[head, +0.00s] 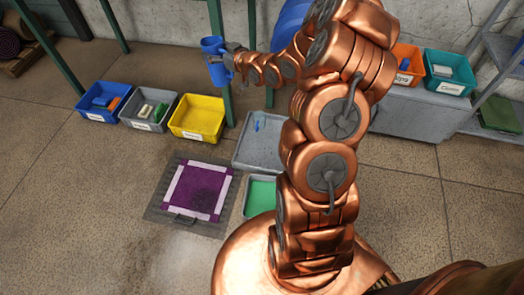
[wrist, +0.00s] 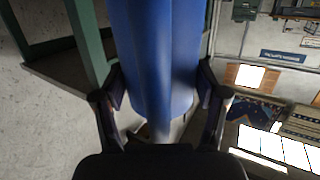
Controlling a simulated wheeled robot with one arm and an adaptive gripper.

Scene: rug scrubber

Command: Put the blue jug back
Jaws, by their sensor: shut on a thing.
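The blue jug (head: 215,66) is held up in the air at the upper middle of the head view, near a green post. My gripper (head: 228,66) is shut on it. In the wrist view the jug (wrist: 155,50) fills the upper middle as a blue body, with the fingers of my gripper (wrist: 160,105) against its two sides. The jug's top and base run out of the wrist view or are hidden.
Blue (head: 88,108), grey (head: 134,121) and yellow (head: 197,133) bins stand in a row on the floor. A grey tray (head: 245,158) and a purple rug (head: 205,192) on a dark board lie nearer. Orange (head: 408,75) and teal (head: 440,83) bins sit on a grey cabinet (head: 410,112).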

